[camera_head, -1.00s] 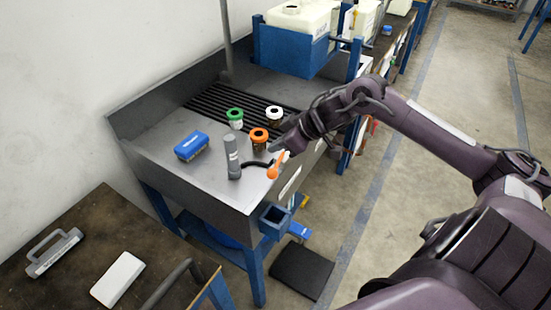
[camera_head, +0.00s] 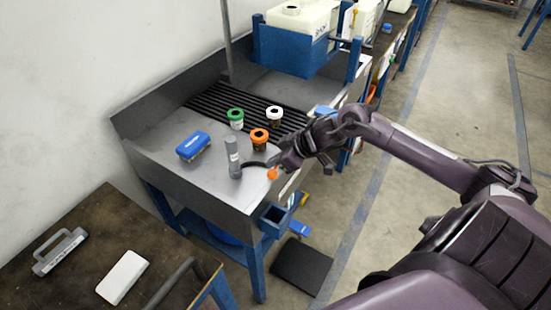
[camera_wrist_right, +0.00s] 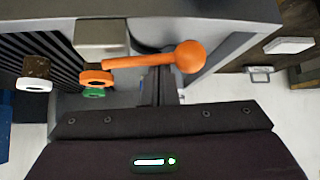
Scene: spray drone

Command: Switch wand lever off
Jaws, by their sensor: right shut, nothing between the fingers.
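The orange wand lever (camera_head: 272,174) is at the front right edge of the grey bench. Its round knob shows in the head view, while the rest is hidden by my gripper. In the right wrist view the lever (camera_wrist_right: 150,58) lies nearly level across the picture, knob to the right, next to a grey block (camera_wrist_right: 100,36). My right gripper (camera_head: 283,163) is shut and empty, close beside the lever. Its fingers (camera_wrist_right: 160,88) point at the lever near the knob; I cannot tell whether they touch. My left gripper is not in view.
On the bench (camera_head: 207,185) stand a grey cylinder (camera_head: 232,157) and green-, white- and orange-ringed jars (camera_head: 236,119). A blue box (camera_head: 193,146) lies to the left. A blue rack with a white tank (camera_head: 290,45) is behind. The floor at right is clear.

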